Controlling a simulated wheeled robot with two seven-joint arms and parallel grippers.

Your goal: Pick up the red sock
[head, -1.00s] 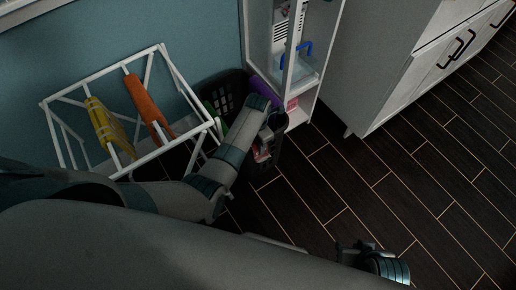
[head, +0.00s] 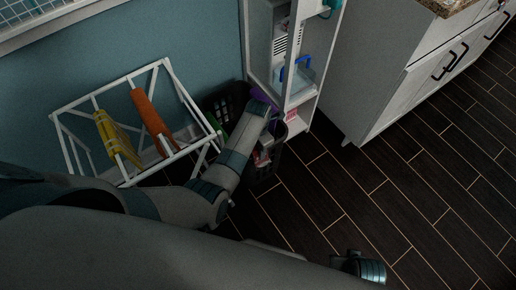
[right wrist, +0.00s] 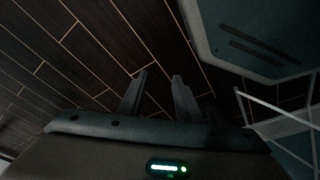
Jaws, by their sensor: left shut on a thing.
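A dark laundry basket (head: 212,104) stands on the floor between the drying rack and the white shelf in the head view. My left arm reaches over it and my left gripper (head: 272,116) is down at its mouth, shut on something. The fingers and the held thing are too dark and covered to make out. A pinkish-red patch (head: 263,157) shows in the basket below the gripper. I cannot tell whether it is the red sock. My right gripper (right wrist: 160,76) is open and empty above the dark floor in the right wrist view.
A white drying rack (head: 115,127) with a yellow cloth (head: 116,138) and an orange cloth (head: 150,118) stands to the left. A white shelf (head: 299,110) stands close right of the basket, then a white cabinet (head: 375,90). The wooden floor (head: 390,200) at right is clear.

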